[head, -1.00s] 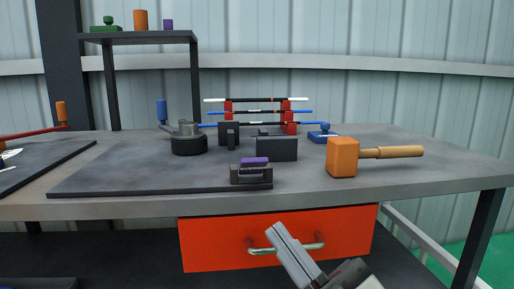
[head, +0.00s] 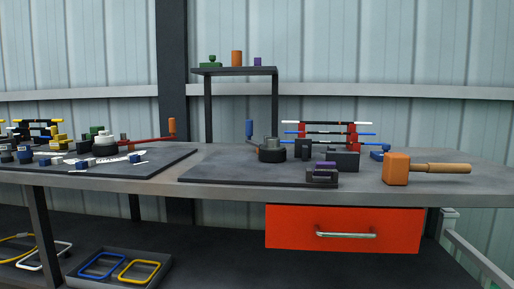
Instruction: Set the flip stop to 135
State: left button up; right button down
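A dark block with a purple piece on top (head: 325,166) sits at the front edge of a dark board on the bench. I cannot tell for sure if it is the flip stop, and no angle mark is readable. Behind it to the left stands a bender-like device with a round black base and grey hub (head: 271,151). Dark upright blocks (head: 343,160) stand right of the round base. Neither of my grippers is in view.
An orange mallet (head: 397,169) lies at the right of the bench. A red drawer (head: 343,216) is below, closed as far as I can see. A second board (head: 172,160) holds small parts at left. A tray with blue and yellow frames (head: 118,252) sits on the lower shelf.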

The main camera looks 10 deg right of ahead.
aim_at(321, 169)
jog(key=u, duration=0.65)
jog(key=i, duration=1.15)
jog(key=z, duration=1.7)
